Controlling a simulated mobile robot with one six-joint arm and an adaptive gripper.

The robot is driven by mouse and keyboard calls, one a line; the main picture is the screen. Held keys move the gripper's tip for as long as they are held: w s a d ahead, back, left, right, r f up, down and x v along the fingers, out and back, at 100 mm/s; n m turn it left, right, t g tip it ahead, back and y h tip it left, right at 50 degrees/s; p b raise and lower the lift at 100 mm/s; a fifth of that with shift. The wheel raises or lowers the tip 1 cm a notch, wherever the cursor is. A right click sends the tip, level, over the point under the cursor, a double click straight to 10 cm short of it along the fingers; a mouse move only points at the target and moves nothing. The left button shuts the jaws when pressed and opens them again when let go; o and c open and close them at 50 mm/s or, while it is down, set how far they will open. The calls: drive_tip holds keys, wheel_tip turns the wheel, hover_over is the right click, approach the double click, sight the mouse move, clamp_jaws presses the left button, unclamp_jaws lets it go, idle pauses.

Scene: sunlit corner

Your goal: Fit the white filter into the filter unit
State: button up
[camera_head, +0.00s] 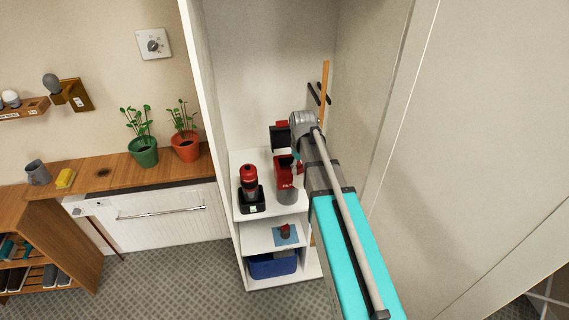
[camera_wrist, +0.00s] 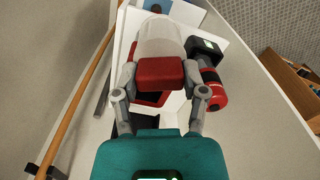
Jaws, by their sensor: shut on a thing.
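My gripper (camera_wrist: 160,74) is shut on the red end block of the white filter (camera_wrist: 160,71). A pale, rounded, see-through cylinder shows just beyond this block in the wrist view; I cannot tell whether it belongs to the filter or the unit. The red filter unit (camera_head: 284,170) with white lettering stands on the white shelf's top board, partly hidden by my arm. Red and white parts show under my fingers in the wrist view. How far the filter is inside the unit cannot be told.
A red device (camera_head: 249,180) stands in a black base (camera_head: 251,203) left of the unit; it also shows in the wrist view (camera_wrist: 212,90). A red-topped dark piece (camera_head: 285,231) lies on a blue mat (camera_head: 278,240) below. A blue bin (camera_head: 273,265) sits lowest. Walls are close.

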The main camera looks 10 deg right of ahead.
drive_tip(key=r+p, duration=0.6)
drive_tip(key=r, duration=0.1)
drive_tip(key=shift+d+r, duration=0.2)
drive_tip(key=shift+r, duration=0.05)
drive_tip(key=shift+w+f, duration=0.1)
drive_tip(key=shift+w, duration=0.05)
drive_tip(key=w+a+f+b, duration=0.2)
drive_tip(key=w+f+b, duration=0.7)
drive_tip(key=w, duration=0.3)
drive_tip(key=shift+w, duration=0.4)
drive_tip(key=shift+r, duration=0.1)
drive_tip(key=shift+w+f+b, duration=0.2)
drive_tip(key=shift+f+b, duration=0.8)
drive_tip(key=shift+f, duration=0.05)
drive_tip(key=shift+w+f+b, duration=0.2)
drive_tip(key=shift+f+b, duration=0.8)
drive_tip(key=shift+f+b, duration=0.6)
